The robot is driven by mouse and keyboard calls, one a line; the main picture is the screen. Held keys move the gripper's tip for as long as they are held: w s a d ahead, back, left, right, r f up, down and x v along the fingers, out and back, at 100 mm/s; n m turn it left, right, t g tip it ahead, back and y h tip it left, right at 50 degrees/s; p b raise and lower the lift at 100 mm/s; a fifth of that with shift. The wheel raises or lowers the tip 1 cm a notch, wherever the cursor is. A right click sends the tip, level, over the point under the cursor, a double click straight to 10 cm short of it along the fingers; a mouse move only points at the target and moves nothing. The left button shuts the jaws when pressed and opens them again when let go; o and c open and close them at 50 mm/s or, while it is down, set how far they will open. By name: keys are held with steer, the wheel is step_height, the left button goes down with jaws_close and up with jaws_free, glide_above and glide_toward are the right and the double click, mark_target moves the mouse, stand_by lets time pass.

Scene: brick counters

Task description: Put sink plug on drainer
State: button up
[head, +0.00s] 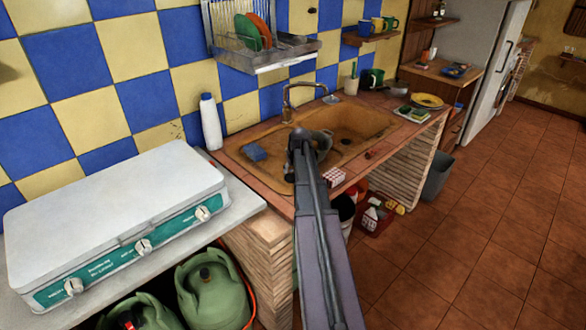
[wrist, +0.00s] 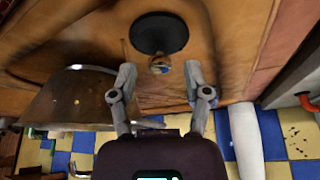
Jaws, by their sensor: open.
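The sink plug (wrist: 160,32) is a black disc with a shiny round knob, lying on a brown surface in the wrist view. In the head view I cannot make it out; my arm covers part of the sink area. My gripper (wrist: 160,75) is open and empty, its two fingers apart, with the plug's knob just beyond and between the fingertips. In the head view my gripper (head: 303,155) is low over the sink unit. A metal dish drainer (head: 268,66) hangs on the tiled wall behind, holding green and orange plates.
The brown sink (head: 362,122) has a tap (head: 290,92) behind it. A blue sponge (head: 254,151) and a white bottle (head: 210,122) stand left of my gripper. A pink-and-white box (head: 333,177) is at the front edge. A camping stove (head: 120,215) fills the left counter.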

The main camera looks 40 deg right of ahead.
steer(key=p+v, duration=0.9)
steer(key=v, duration=0.1)
steer(key=shift+r, duration=0.35)
steer(key=shift+s, duration=0.1)
stand_by(0.7)
steer(key=s+a+n+g+y, duration=0.1)
steer(key=s+a+n+g, duration=0.1)
steer(key=a, duration=2.1)
steer(key=s+a+g, duration=0.1)
steer(key=s+a, duration=0.3)
steer(key=a, duration=0.5)
steer(key=s+a+f+n+g, duration=0.1)
steer(key=s+a, duration=0.4)
steer(key=a, duration=0.4)
steer(key=shift+s+f+n, duration=0.2)
steer(key=shift+s+n, duration=0.1)
